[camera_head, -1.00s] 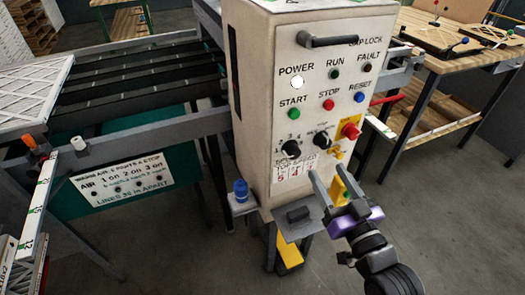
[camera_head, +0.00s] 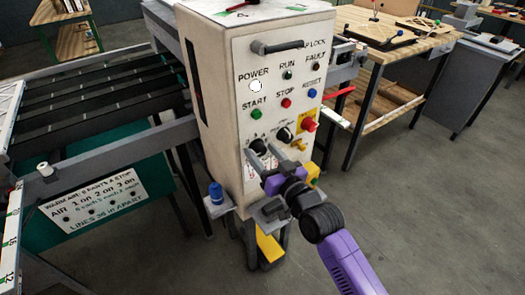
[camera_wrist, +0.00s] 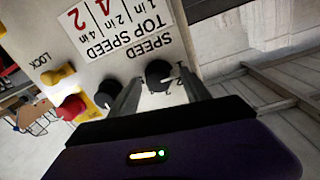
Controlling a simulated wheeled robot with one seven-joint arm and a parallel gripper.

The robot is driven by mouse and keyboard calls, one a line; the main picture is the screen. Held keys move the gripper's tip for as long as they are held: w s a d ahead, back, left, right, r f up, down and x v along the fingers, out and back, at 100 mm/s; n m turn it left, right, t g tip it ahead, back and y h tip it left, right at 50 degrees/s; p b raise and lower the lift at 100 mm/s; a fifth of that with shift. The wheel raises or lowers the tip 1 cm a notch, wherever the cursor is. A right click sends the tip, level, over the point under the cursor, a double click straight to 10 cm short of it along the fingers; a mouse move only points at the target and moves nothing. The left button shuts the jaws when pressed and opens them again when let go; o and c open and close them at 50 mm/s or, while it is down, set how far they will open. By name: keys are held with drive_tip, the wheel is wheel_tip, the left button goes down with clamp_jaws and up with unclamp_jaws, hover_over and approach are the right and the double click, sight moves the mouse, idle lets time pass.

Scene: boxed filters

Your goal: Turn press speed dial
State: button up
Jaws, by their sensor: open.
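The speed dial (camera_head: 259,146) is a black round knob on the front of the cream press cabinet (camera_head: 215,110), at the lower left of its panel. In the wrist view the speed dial (camera_wrist: 159,73) appears between my fingertips, beside upside-down "SPEED" lettering. My gripper (camera_head: 263,154) is open and empty, in front of the dial and partly covering the label below it. It also shows in the wrist view (camera_wrist: 160,82). I cannot tell whether the fingers touch the dial.
A second black dial (camera_head: 284,135) sits just right of the speed dial, with a red button (camera_head: 308,125) and a yellow lock (camera_head: 299,145) beyond. A grey ledge (camera_head: 268,212) juts out below. A blue-capped bottle (camera_head: 216,193) stands at the cabinet's left.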

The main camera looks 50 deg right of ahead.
drive_tip(key=shift+w+d, duration=0.1)
drive_tip(key=shift+w, duration=0.15)
clamp_jaws()
drive_tip(key=shift+r+m, duration=0.1)
drive_tip(key=shift+m, duration=0.3)
drive_tip(key=m, duration=0.1)
drive_tip(key=m+p, duration=0.1)
drive_tip(key=m, duration=0.1)
drive_tip(key=shift+s+d+r+m, duration=0.1)
drive_tip(key=shift+d+m, duration=0.05)
drive_tip(key=shift+m, duration=0.15)
drive_tip(key=shift+m+p, duration=0.85)
drive_tip(key=shift+m, duration=1.25)
